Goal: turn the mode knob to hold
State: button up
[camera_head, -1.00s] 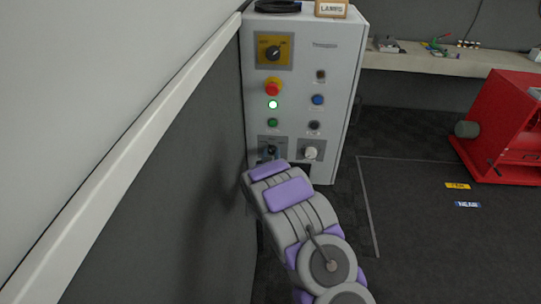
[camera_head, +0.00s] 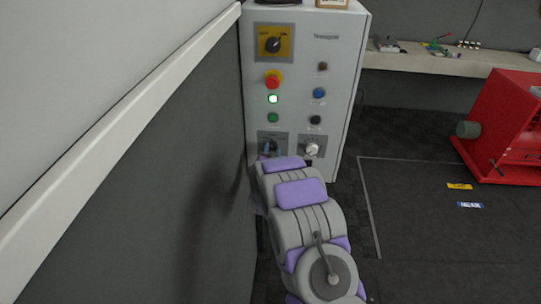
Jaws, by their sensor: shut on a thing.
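The grey control cabinet (camera_head: 330,60) carries two knobs low on its front. The lower-left knob (camera_head: 269,146) is dark and sits on a grey plate; its label is too small to read. My gripper (camera_head: 268,151) is at this knob and shut on it, with the fingertips mostly hidden behind my arm's end. A pale knob (camera_head: 312,149) sits just to the right, apart from my gripper. I cannot read which setting the held knob points to.
A wall (camera_head: 150,190) runs close on the left.

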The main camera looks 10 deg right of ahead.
jog(key=m+b, duration=0.3)
jog(key=shift+a+f+m, duration=0.15)
jog(key=shift+m, duration=0.15)
jog(key=m+b, duration=0.3)
jog(key=b, duration=0.1)
jog(key=shift+m+b, duration=0.3)
jog(key=m+b, duration=0.3)
jog(key=b, duration=0.1)
jog(key=shift+m, duration=0.4)
jog(key=shift+r+b, duration=0.2)
jog(key=shift+b, duration=0.15)
jog(key=o, duration=1)
jog(key=shift+w+f, duration=0.1)
jog(key=shift+o, duration=0.2)
